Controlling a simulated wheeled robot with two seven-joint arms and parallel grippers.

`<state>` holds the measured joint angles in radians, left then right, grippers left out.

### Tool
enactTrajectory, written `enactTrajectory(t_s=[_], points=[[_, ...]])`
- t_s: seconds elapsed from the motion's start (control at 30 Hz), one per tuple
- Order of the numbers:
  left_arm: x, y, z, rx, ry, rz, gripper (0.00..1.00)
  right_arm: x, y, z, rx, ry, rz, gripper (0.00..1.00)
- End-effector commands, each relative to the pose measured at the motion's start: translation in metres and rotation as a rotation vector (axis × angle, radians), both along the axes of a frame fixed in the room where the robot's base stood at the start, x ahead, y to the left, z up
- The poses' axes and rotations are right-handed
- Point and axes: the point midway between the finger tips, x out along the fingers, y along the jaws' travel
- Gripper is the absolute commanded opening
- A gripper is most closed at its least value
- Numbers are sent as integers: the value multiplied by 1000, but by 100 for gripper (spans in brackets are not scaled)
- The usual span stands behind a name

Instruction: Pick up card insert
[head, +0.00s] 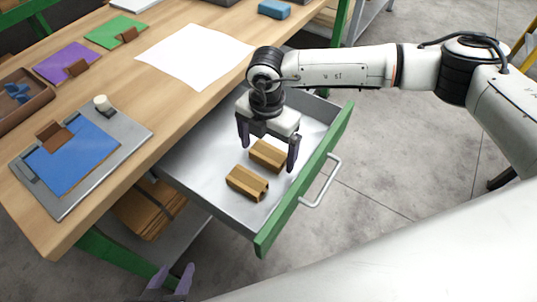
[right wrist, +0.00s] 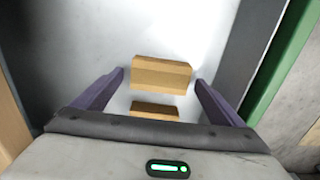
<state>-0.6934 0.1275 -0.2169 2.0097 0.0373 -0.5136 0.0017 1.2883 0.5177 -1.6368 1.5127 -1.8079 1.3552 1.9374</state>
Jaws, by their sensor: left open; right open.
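Two tan folded card inserts lie in the open drawer (head: 208,193): a far one (head: 267,156) and a near one (head: 246,183). My right gripper (head: 269,157) is open and points down over the drawer, its fingers on either side of the far insert in the head view. In the right wrist view, one insert (right wrist: 162,73) shows between the open fingertips and another (right wrist: 154,111) is partly hidden by the gripper body. Contact with either cannot be told. My left gripper (head: 171,281) is low at the bottom edge, with two purple fingertips apart and nothing seen between them.
The wooden bench top (head: 150,90) holds a white sheet (head: 195,53), a blue sheet on a grey board (head: 85,160), and purple (head: 60,62) and green (head: 100,33) sheets with small brown pieces. The drawer's green front (head: 305,185) and side walls surround the inserts.

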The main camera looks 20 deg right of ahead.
Motion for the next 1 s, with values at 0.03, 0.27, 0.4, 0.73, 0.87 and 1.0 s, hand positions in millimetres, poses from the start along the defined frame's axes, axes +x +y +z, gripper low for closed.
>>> enactTrajectory(t_s=[0.03, 0.27, 0.4, 0.73, 0.87, 1.0], points=[[1, 0, 0, 0, -2, 1, 42, 0, 0, -7, 0, 0, -1, 92], [6, 0, 2, 0, -12, 1, 42, 0, -1, -13, -1, -1, 0, 92], [6, 1, 2, 1, -12, 2, 42, 0, -1, -13, -1, -1, 0, 84], [4, 1, 1, 0, -7, 1, 42, 0, 0, -12, 1, -1, 0, 48], [2, 1, 0, 1, -3, 2, 42, 0, 0, -11, 1, -1, 0, 48], [0, 1, 0, 1, 0, 1, 42, 2, 0, 4, 3, -4, -1, 48]])
